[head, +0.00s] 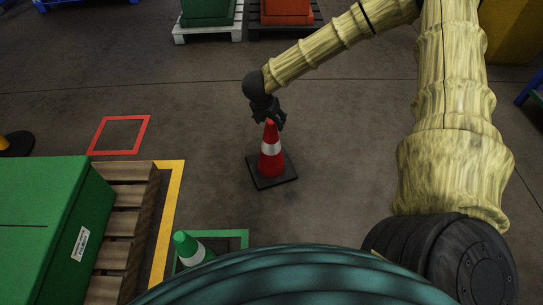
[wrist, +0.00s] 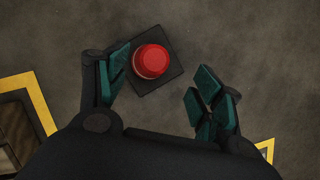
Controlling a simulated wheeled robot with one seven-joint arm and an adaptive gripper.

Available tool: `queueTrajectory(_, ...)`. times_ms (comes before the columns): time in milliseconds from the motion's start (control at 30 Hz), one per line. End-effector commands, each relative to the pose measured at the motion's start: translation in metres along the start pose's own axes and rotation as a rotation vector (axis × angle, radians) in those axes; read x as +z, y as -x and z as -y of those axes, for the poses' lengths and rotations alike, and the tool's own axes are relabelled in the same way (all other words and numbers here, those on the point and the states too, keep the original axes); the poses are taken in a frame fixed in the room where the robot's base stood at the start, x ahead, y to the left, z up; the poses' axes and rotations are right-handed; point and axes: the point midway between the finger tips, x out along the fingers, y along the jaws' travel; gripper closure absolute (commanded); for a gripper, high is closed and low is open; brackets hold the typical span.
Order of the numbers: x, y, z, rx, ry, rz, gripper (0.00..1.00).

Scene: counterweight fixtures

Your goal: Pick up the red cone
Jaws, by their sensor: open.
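The red cone (head: 271,160) stands upright on the floor, with a white band and a square black base. In the wrist view the cone (wrist: 151,61) is seen from above, its red top near the left finger pad. My gripper (head: 268,116) is just above the cone's tip in the head view. In the wrist view my gripper (wrist: 160,88) is open, with teal pads on both sides and nothing held. The cone's top lies ahead of and left of the middle of the gap. I cannot tell whether a finger touches it.
A green cone (head: 192,249) stands in a green floor square at the bottom. A red floor square (head: 120,135) is empty at left. A green crate (head: 60,220) sits on a wooden pallet at left. Pallets with crates stand at the back. Floor around the red cone is clear.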

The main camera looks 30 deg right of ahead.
Motion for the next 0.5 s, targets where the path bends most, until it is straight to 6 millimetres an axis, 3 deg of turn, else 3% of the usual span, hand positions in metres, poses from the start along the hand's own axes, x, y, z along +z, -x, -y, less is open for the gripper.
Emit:
queueTrajectory(267, -0.001, -0.016, -0.002, 0.000, 0.000, 0.001, 0.33)
queueTrajectory(500, -0.001, -0.042, -0.008, 0.000, 0.001, 0.001, 0.33)
